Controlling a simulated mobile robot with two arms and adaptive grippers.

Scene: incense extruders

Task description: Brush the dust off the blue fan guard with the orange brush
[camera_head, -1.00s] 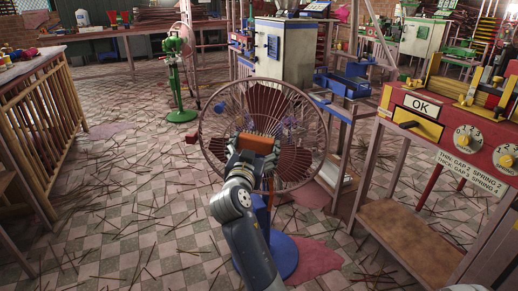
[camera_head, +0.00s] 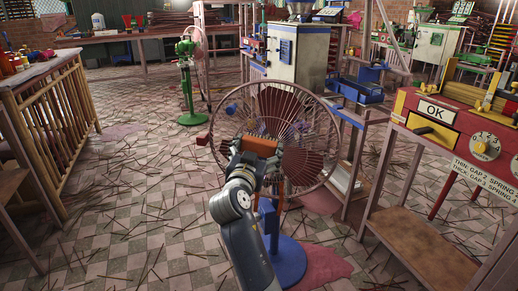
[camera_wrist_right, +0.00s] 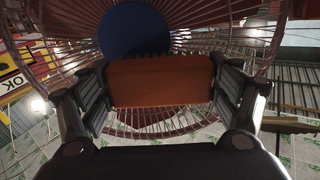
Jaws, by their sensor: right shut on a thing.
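The fan guard (camera_head: 308,116) is a large round wire cage on a stand with a round blue base (camera_head: 288,262). Its wires look mostly dusty red-brown, with some blue patches. In the right wrist view its wires surround a blue disc (camera_wrist_right: 133,28). My right gripper (camera_head: 256,155) is in front of the guard, left of its centre, and is shut on the orange brush (camera_head: 256,144). The brush shows as an orange-brown block between the fingers in the right wrist view (camera_wrist_right: 160,82). Whether its bristles touch the wires is hard to tell. My left gripper is not in view.
A green fan (camera_head: 187,75) stands farther back. A railed wooden table (camera_head: 50,100) is on the left. A red machine with an OK plate (camera_head: 436,111) stands on the right. Thin sticks litter the tiled floor (camera_head: 130,220), which is open left of the fan.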

